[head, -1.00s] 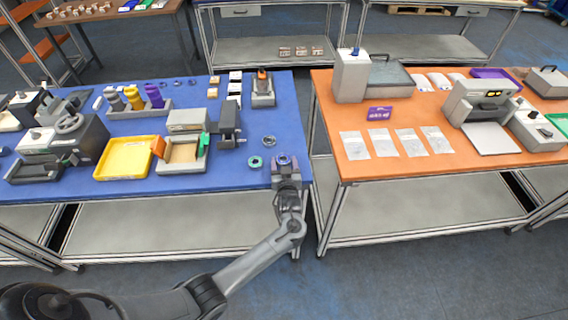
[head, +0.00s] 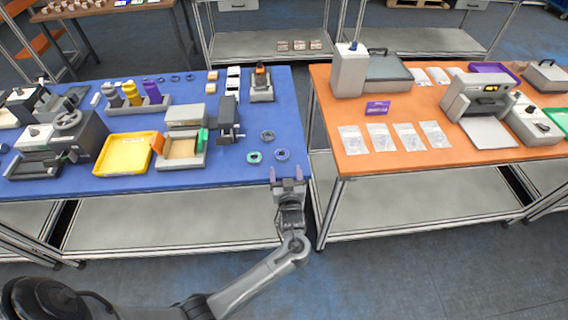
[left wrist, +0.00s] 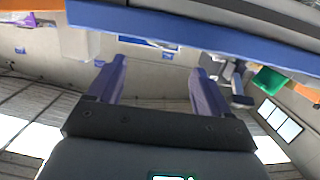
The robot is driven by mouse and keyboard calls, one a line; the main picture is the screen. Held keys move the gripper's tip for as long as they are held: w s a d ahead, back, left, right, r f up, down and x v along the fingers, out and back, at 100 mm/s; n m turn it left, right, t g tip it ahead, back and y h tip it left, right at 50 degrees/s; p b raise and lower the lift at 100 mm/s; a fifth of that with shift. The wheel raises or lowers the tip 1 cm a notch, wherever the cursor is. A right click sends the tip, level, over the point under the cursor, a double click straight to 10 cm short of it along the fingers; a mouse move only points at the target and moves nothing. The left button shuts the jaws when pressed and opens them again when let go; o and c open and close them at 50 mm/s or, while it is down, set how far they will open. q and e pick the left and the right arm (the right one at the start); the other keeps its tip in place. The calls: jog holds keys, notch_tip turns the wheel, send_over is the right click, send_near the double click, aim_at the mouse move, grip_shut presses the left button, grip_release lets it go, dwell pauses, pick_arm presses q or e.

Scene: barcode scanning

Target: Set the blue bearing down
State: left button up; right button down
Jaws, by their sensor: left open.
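The blue bearing (head: 282,154) lies on the blue table near its right front corner, just beyond my left gripper. My left gripper (head: 287,174) is open and empty at the table's front edge, its two purple fingers pointing at the bearing with a small gap between. In the left wrist view the open fingers (left wrist: 158,78) have nothing between them, and the bearing cannot be made out. My right gripper is in neither view.
A green-ringed bearing (head: 254,157) lies just left of the blue one, and another ring (head: 267,136) lies behind. A yellow tray (head: 96,168) and a grey device (head: 229,120) stand farther left. An orange table (head: 350,167) stands right across a gap.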

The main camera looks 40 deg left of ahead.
pick_arm(q)
jog(key=s+d+f+m+g+h, duration=0.35)
jog(key=s+d+m+h, duration=0.25)
jog(key=s+d+h, duration=0.6)
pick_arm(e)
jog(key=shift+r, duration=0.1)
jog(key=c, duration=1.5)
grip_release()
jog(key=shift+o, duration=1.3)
pick_arm(q)
jog(key=s+r+m+g, duration=0.3)
jog(key=s+m+g, duration=0.1)
jog(key=s, duration=1.4)
jog(key=shift+d+m, duration=0.35)
jog(key=shift+m, duration=0.15)
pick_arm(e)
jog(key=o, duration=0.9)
pick_arm(q)
jog(key=shift+r, duration=0.1)
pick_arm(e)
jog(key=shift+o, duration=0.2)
